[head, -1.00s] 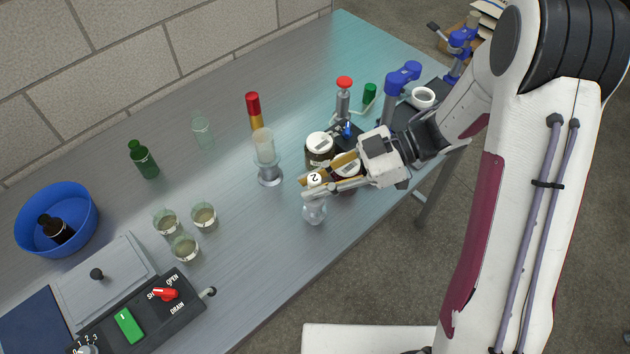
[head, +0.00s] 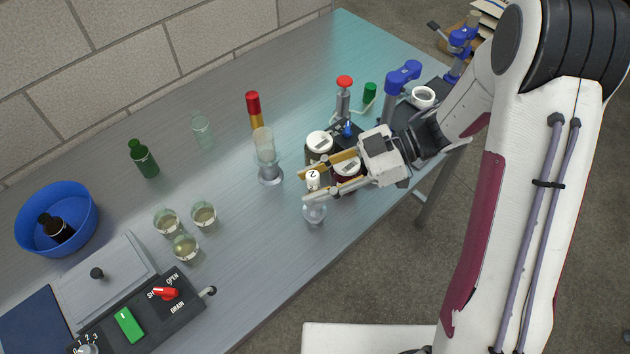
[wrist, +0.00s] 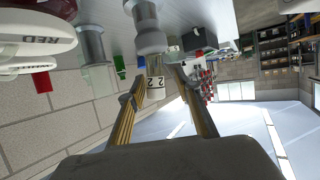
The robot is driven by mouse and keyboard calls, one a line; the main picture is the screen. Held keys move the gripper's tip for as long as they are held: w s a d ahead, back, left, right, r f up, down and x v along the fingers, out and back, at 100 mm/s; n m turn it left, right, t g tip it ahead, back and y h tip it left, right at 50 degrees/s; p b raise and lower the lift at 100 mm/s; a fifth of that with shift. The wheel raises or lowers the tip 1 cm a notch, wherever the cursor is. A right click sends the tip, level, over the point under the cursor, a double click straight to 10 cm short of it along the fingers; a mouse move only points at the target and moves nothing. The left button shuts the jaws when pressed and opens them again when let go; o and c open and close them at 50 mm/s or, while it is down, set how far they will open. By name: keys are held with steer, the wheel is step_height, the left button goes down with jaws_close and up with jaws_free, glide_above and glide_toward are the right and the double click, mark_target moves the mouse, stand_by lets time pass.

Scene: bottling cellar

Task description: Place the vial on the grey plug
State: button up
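The vial (head: 313,180) is small, with a white band marked 2. It stands roughly upright above a pale grey, rounded piece (head: 314,213) that looks like the grey plug, near the table's front edge. In the wrist view, which is upside down, the vial (wrist: 156,90) shows between my fingers, its end at or against the grey rounded plug (wrist: 151,40). Contact there is hard to make out. My gripper (head: 303,188) has its fingers spread on both sides of the vial. In the wrist view my gripper (wrist: 158,76) shows gaps beside the vial.
White-lidded jars (head: 320,141) stand close behind my fingers. A tall glass cylinder (head: 265,146) on a grey foot stands to the left. Glasses (head: 204,215), a green bottle (head: 144,160) and a blue bowl (head: 88,224) are further left. The front table strip left of the plug is clear.

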steer(key=v, duration=1.2)
steer(key=shift+f, duration=0.1)
stand_by(0.4)
